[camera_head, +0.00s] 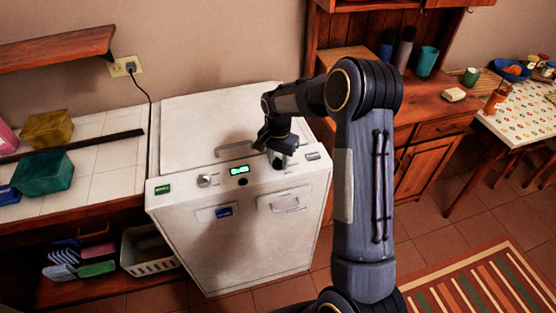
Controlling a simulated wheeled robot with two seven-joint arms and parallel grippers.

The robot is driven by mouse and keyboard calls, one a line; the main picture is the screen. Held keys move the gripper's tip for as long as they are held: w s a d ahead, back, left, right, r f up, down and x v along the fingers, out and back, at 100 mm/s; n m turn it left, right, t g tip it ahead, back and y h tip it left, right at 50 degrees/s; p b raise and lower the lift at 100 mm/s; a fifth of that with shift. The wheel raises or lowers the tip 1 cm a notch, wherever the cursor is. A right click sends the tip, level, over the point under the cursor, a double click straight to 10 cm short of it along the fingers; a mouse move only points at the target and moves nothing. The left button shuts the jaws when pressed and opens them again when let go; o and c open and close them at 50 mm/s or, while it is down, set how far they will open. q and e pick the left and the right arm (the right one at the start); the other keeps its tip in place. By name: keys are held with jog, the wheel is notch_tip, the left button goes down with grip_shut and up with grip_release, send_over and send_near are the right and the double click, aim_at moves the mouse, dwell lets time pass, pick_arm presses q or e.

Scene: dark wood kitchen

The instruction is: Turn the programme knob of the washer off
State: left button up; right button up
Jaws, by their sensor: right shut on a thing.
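The white washer (240,245) stands in the middle of the head view, with its control panel along the top front edge. My right gripper (277,158) reaches down to the right part of this panel, right of the green-lit display (239,170). It is shut on the programme knob, which the fingers mostly hide, so its pointer cannot be read. A second round knob (204,180) shows uncovered left of the display. My left gripper is not in view.
A raised handle (235,147) is on the washer's top, just left of my gripper. A tiled counter (110,165) with coloured boxes is at the left. A wooden cabinet (425,165) stands at the right. A striped rug (480,285) lies on the floor.

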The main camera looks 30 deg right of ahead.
jog(key=n+b, duration=0.1)
jog(key=n, duration=0.3)
jog(key=n+b, duration=0.1)
jog(key=n, duration=0.4)
jog(key=shift+d, duration=0.1)
jog(key=n, duration=0.4)
jog(key=shift+n+b, duration=0.3)
jog(key=shift+b, duration=0.1)
jog(key=shift+n, duration=2.1)
jog(key=o, duration=1)
jog(key=shift+c, duration=0.2)
jog(key=shift+r, duration=0.1)
